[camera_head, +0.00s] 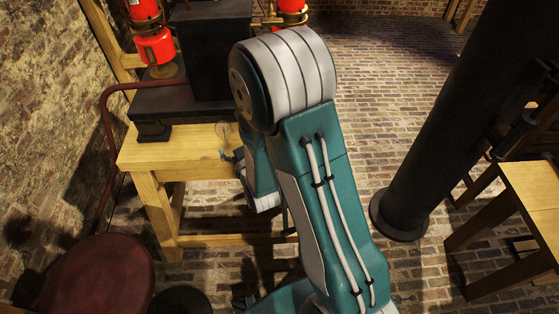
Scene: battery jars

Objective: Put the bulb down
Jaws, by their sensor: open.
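A faint, clear round shape that looks like the glass bulb (222,131) is at the right part of the wooden table (190,145), in front of the dark apparatus. My gripper (227,154) is just below it in the picture, beside my teal arm. Little of the gripper shows, and my arm hides the rest. The gripper is open. I cannot tell whether a finger touches the bulb or whether the bulb rests fully on the tabletop.
A dark block apparatus (208,50) with red jars (155,45) stands on the table's back. A dark red round stool (100,278) is at lower left. A thick black column (430,120) and another wooden table (535,190) stand right. Brick floor lies between.

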